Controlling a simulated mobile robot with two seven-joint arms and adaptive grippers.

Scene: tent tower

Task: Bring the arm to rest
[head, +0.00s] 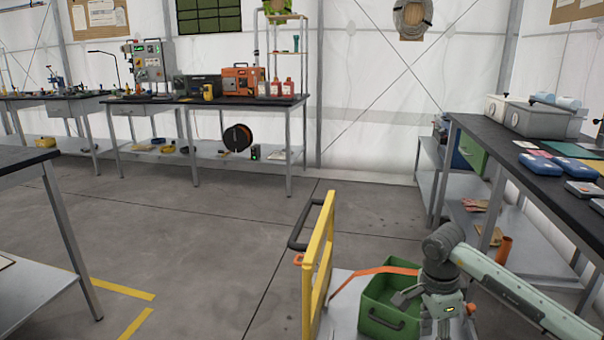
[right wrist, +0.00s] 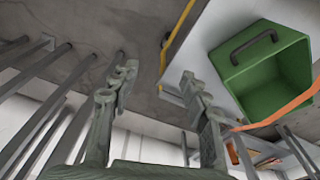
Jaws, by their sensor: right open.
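My right arm comes in from the right edge of the head view. Its gripper (head: 426,310) hangs over the right side of a green bin (head: 381,310) and covers part of it. In the right wrist view the two fingers of this gripper (right wrist: 158,82) stand apart with nothing between them. The green bin (right wrist: 265,72), with a dark handle, lies to the right of the fingers there and looks empty inside. My left gripper is not in view.
The bin stands on a cart with a yellow frame (head: 320,262) and dark push handle. An orange strap (head: 376,270) crosses by the bin. A black-topped workbench (head: 500,135) runs along the right. Open concrete floor (head: 215,225) lies to the cart's left.

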